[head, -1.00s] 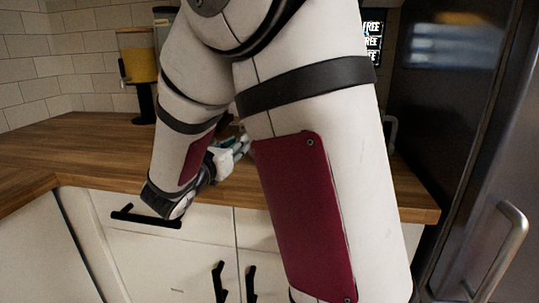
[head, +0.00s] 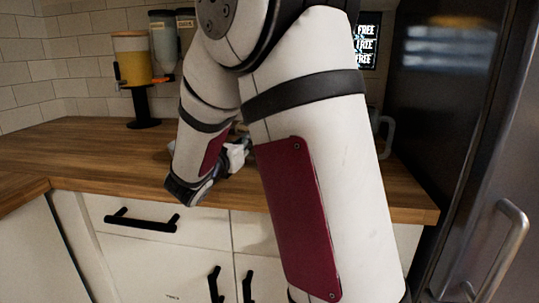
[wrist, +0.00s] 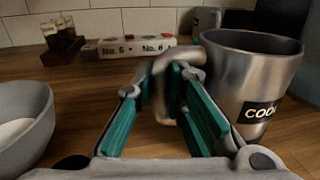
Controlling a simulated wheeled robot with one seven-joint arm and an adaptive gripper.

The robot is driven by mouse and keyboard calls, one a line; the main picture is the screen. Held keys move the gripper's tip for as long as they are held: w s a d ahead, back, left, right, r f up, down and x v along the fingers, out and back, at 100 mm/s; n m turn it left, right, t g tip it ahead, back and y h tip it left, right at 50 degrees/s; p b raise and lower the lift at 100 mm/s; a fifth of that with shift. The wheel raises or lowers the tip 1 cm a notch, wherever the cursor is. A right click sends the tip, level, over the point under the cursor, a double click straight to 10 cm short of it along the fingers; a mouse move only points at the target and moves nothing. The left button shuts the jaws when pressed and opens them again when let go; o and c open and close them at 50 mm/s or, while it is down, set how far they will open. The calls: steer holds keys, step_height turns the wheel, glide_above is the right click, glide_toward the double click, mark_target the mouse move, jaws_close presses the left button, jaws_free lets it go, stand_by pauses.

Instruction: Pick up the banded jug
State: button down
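A brushed-steel jug (wrist: 250,65) stands upright on the counter at the right of the wrist view. It has a dark rim and a black label patch with partly visible white letters. Its curved handle (wrist: 160,92) points towards me. My gripper (wrist: 162,80) has teal-padded fingers, one on each side of the handle, with the handle between their tips. The fingers look apart, and I cannot make out firm contact. In the head view my gripper (head: 237,150) is small and partly covered by my arm, and the jug is hidden there.
A grey bowl (wrist: 22,130) is close on the left in the wrist view. Behind are a labelled box (wrist: 130,47), a rack of small dark bottles (wrist: 60,40) and another metal vessel (wrist: 206,18). Drink dispensers (head: 132,60) stand at the back left; a fridge (head: 450,110) is at right.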

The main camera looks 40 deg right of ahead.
steer(key=shift+r, duration=0.2)
stand_by(0.3)
steer(key=shift+s+r+p, duration=0.1)
steer(key=shift+r+p, duration=0.7)
steer(key=shift+r, duration=0.95)
steer(key=s+a, duration=0.2)
steer(key=s, duration=0.4)
steer(key=s+a, duration=0.2)
steer(key=s, duration=0.4)
steer(key=shift+s+a+r, duration=0.25)
steer(key=shift+s+r, duration=0.1)
steer(key=shift+s+a+r+b, duration=0.1)
steer(key=shift+s+b, duration=0.25)
steer(key=shift+b, duration=0.8)
steer(key=shift+s+a+r+b, duration=0.15)
steer(key=shift+s+b, duration=0.55)
steer(key=shift+b, duration=0.9)
